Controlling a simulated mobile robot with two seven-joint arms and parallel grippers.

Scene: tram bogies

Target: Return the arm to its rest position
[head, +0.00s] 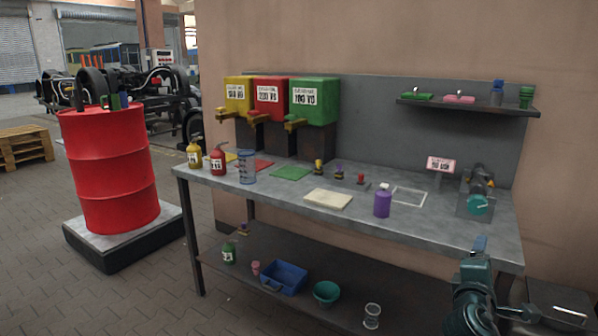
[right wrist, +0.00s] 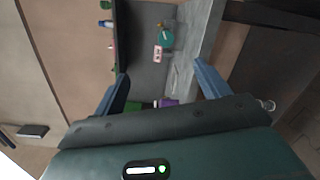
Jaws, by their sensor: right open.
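My right arm comes in at the lower right of the head view. Its gripper (head: 480,244) is in front of the right front edge of the workbench (head: 450,232). In the right wrist view the two blue fingers of my right gripper (right wrist: 160,84) stand wide apart with nothing between them. The bench top, the grey back panel and a purple container (right wrist: 166,103) show beyond the fingers, apart from them. My left arm and gripper are not in view.
The bench holds a purple container (head: 382,204), a beige pad (head: 327,199), bottles, and yellow, red and green dispensers (head: 313,101). A wall shelf (head: 470,104) hangs above. A lower shelf holds a blue bin (head: 284,278). A red drum (head: 107,170) stands left.

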